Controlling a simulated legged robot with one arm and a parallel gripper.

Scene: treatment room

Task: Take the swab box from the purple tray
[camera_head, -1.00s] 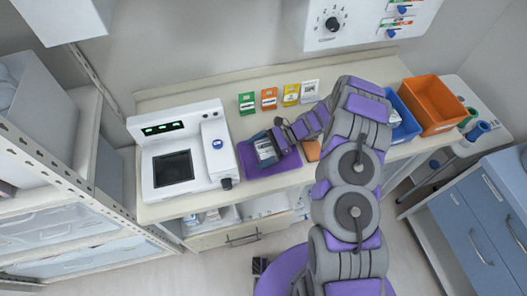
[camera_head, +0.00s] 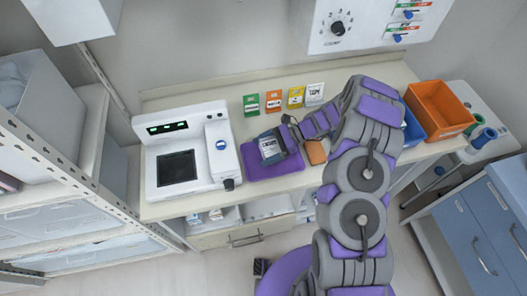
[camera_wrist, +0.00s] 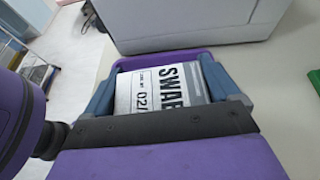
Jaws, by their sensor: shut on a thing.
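The swab box (camera_wrist: 160,90) is white with black lettering and sits between the blue-grey fingers of my gripper (camera_wrist: 165,82). The tray lies on the counter beside the white analyser. Its rim (camera_wrist: 165,58) shows just beyond the box in the wrist view. The lower part of the box is hidden, so I cannot tell whether it touches the tray.
The white analyser (camera_head: 182,160) stands close on the left. Several coloured packs, such as a green one (camera_head: 251,104), stand along the back. A brown-orange item (camera_head: 315,152) lies right of the tray. An orange bin (camera_head: 440,108) and a blue bin (camera_head: 412,130) are at the right.

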